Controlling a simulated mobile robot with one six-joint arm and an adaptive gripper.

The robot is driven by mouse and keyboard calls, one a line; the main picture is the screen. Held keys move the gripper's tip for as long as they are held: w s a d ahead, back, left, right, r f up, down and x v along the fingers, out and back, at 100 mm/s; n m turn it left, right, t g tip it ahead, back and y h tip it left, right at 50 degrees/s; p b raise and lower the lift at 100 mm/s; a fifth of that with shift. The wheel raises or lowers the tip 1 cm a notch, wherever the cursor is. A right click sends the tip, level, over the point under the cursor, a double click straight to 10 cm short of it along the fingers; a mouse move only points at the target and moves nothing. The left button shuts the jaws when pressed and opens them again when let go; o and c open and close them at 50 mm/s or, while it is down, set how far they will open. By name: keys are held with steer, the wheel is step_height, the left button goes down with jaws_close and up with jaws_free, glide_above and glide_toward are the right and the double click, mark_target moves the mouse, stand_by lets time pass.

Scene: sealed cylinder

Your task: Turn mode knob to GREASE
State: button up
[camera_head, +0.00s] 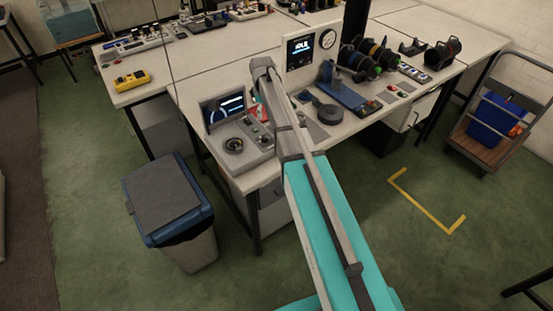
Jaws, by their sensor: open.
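A grey control console (214,144) stands at the near left corner of the white workbench. It has a tilted dark screen (222,110) with blue-white graphics. A round dark dial (234,146) sits on its sloped face, with smaller controls to the right, close to my arm. Which control is the mode knob, and where it points, I cannot tell; no GREASE label is readable. My arm reaches up across the bench just right of the console. My gripper cannot be made out; the arm hides that area. A small red and teal patch shows beside the arm there.
The workbench (190,97) holds a white display unit (300,48), a blue-based device (342,93) and several spools at the right. A yellow box (131,80) lies at the left. A lidded bin (172,205) stands before the bench; a cart (485,130) is at right.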

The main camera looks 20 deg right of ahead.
steer(key=s+a+m, duration=0.2)
steer(key=s+m, duration=0.7)
steer(key=s, duration=1.8)
steer(key=shift+a+b, duration=0.2)
steer(key=shift+b, duration=0.15)
steer(key=shift+s+a+m, duration=0.1)
steer(key=shift+s+m, duration=0.4)
steer(key=shift+s, duration=0.65)
